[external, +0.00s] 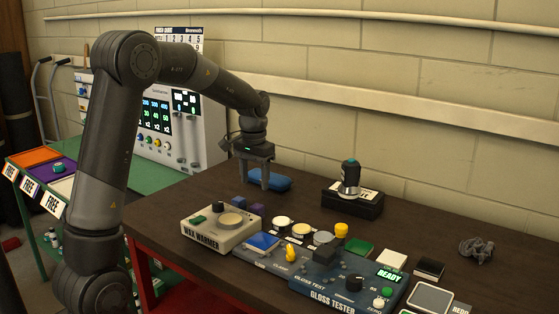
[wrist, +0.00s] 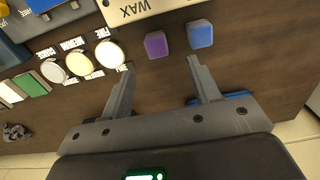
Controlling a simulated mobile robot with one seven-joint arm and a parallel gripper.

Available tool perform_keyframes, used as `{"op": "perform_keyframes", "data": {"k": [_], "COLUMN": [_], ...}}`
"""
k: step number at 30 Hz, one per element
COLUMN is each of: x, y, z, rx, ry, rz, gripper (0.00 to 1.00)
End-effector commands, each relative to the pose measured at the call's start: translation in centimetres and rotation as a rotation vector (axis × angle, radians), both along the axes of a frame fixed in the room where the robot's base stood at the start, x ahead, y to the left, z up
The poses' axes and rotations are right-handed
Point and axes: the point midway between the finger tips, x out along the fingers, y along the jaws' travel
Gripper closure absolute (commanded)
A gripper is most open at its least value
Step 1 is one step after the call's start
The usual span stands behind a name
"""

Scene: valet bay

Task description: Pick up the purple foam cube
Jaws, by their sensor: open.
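The purple foam cube (wrist: 156,45) lies on the dark table in the wrist view, just beyond my fingertips and nearly centred between them. In the external view it is a small purple block (external: 257,209) behind the wax warmer. A blue cube (wrist: 200,35) sits beside it, to the right in the wrist view. My gripper (external: 254,184) points down over the table, behind the cubes. In the wrist view my gripper (wrist: 160,66) has its fingers spread wide with nothing between them.
The wax warmer (external: 220,229) stands close in front of the cubes. A blue oblong item (external: 270,181) lies behind my gripper. The gloss tester (external: 340,290) and a black stand (external: 352,204) are further right.

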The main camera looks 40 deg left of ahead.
Motion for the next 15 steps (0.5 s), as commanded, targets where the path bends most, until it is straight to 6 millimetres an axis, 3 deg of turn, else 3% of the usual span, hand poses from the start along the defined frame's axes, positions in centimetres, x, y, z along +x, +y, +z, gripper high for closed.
{"op": "perform_keyframes", "data": {"k": [6,15], "x": [-0.1,0.0], "y": [0.0,-0.5], "z": [-3.4,-6.4], "rx": [0.000,0.000], "ry": [0.003,0.004], "rz": [0.000,0.000], "gripper": [0.44,0.44]}}
